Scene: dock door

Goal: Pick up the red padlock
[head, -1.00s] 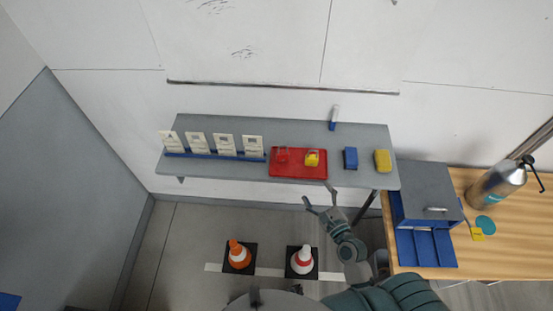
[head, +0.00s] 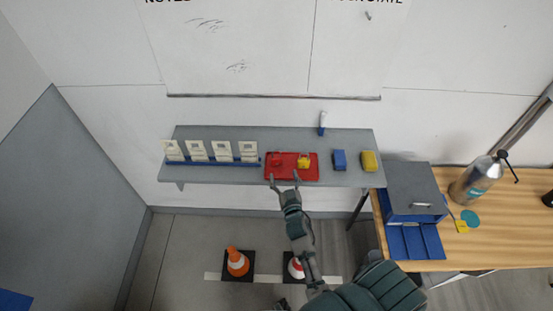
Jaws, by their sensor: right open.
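The red padlock (head: 277,159) lies on the left part of a red tray (head: 310,175) on the grey shelf. It is red on red, so its outline is faint. A yellow padlock (head: 303,161) lies to its right on the same tray. My right gripper (head: 283,179) is open at the front edge of the tray, its two fingers pointing at the red padlock. It holds nothing, and I cannot tell whether a fingertip touches the tray. My left gripper is not in view.
The grey shelf (head: 230,133) also holds white cards in a blue rack (head: 215,162), a marker (head: 322,123), a blue block (head: 339,160) and a yellow block (head: 369,161). Two cones (head: 237,262) stand on the floor below. A wooden table (head: 500,230) with a grey-blue box (head: 417,190) is at right.

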